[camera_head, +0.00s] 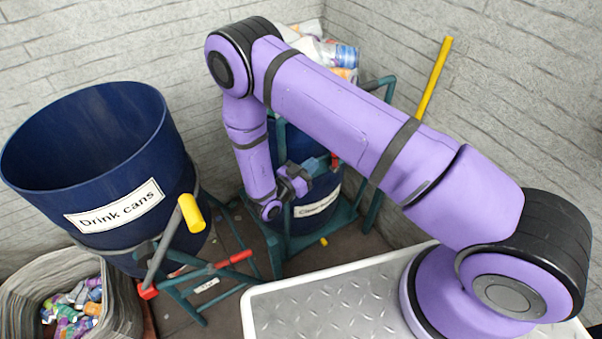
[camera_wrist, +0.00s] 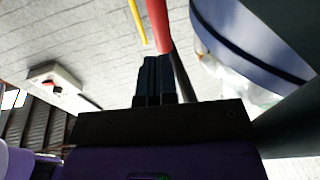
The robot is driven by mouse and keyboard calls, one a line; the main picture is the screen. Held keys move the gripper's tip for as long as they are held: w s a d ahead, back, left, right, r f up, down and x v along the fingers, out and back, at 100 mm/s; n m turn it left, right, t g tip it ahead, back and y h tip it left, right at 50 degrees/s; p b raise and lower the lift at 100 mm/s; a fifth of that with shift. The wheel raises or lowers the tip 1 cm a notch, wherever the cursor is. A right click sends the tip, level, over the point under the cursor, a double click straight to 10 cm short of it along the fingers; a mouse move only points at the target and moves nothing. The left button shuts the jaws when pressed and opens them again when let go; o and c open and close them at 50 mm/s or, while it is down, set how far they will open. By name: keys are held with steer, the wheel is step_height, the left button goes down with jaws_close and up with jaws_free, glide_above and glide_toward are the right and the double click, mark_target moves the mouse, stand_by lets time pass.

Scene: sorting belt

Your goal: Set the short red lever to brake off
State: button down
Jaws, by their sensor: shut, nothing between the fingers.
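My gripper (camera_head: 318,168) is at the rear blue drum (camera_head: 323,196), shut and empty. A short red lever (camera_head: 335,160) shows just beyond its fingers. In the wrist view, the shut dark fingers (camera_wrist: 156,75) point at this red lever (camera_wrist: 159,25), whose lower end meets a dark bar. The fingertips are close to it; I cannot tell whether they touch. Another red lever (camera_head: 233,260) sticks out from the frame of the front drum labelled "Drink cans" (camera_head: 110,208). The brake markings cannot be read.
A long yellow handle (camera_head: 434,75) rises behind my arm, and another (camera_head: 191,213) is on the front drum's stand. A grey basket of cans (camera_head: 25,300) stands at lower left. Teal frames (camera_head: 345,218) crowd the floor. A wall box (camera_wrist: 52,85) shows in the wrist view.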

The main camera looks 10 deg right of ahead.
steer(key=x, duration=0.6)
steer(key=shift+d, duration=0.3)
steer(key=shift+w+d+r, duration=0.1)
steer(key=shift+w+d, duration=0.05)
steer(key=shift+w, duration=0.05)
steer(key=shift+w+d+r+g+y, duration=0.2)
steer(key=shift+d+g+y, duration=0.1)
steer(key=shift+d+y, duration=0.2)
steer(key=shift+w+d+r+g+y, duration=0.1)
steer(key=shift+d+r+g+y, duration=0.15)
steer(key=shift+d+y, duration=0.3)
steer(key=w+d+f+m+g+y, duration=0.1)
steer(key=d+g+y, duration=0.1)
steer(key=d+y, duration=0.2)
steer(key=w+d+f+g+y, duration=0.2)
steer(key=d+y, duration=0.3)
steer(key=d, duration=0.1)
steer(key=shift+d+f+m, duration=0.2)
steer(key=shift+f+m, duration=0.15)
steer(key=shift+m, duration=0.05)
steer(key=shift+w+d, duration=0.1)
steer(key=shift+w, duration=0.05)
